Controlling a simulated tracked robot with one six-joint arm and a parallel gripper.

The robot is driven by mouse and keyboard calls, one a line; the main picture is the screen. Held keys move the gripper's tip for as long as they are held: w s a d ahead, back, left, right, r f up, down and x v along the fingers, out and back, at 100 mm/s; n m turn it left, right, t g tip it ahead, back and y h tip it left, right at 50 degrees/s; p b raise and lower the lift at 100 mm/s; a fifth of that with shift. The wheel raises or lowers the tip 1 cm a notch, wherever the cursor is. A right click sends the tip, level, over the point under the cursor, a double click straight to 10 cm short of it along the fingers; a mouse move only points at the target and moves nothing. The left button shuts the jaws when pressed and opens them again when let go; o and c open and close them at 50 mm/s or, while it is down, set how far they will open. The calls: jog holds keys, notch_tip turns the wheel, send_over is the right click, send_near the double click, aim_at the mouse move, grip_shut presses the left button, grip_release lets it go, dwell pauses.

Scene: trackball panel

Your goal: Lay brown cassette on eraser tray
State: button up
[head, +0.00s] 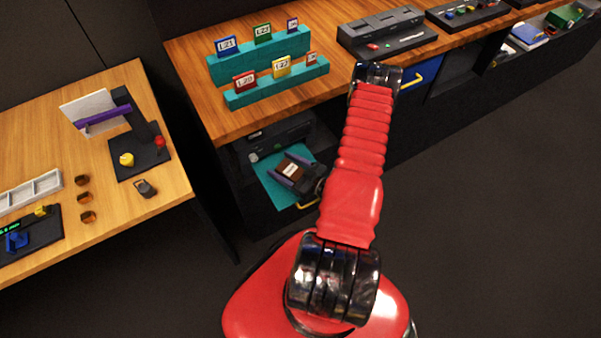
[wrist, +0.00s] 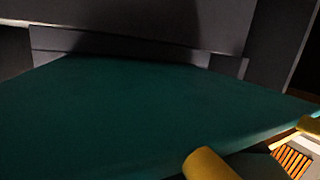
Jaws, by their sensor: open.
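A brown cassette (head: 291,169) with a white label is low in the cabinet bay, over a flat teal tray (head: 268,184). The tray seems to be the eraser tray. My gripper (head: 283,165) is open, with one finger on each side of the cassette. I cannot tell whether the cassette rests on the tray or whether the fingers touch it. My wrist hides the tray's right part in the head view.
A yellow handle (head: 306,204) is at the tray's front; a yellow bar (wrist: 208,165) shows in the wrist view. A dark unit (head: 280,138) stands behind the tray. Above, a teal rack (head: 285,92) holds several labelled cassettes. A wooden table (head: 110,215) is at left.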

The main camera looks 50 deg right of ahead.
jog(key=shift+s+d+r, duration=0.2)
jog(key=shift+s+r, duration=0.1)
jog(key=shift+s, duration=1.6)
jog(key=shift+s+d+r, duration=0.2)
jog(key=shift+s+r, duration=0.05)
jog(key=shift+s, duration=1.6)
jog(key=shift+s+d+r, duration=0.2)
jog(key=shift+s+r, duration=0.1)
jog(key=shift+s, duration=1.6)
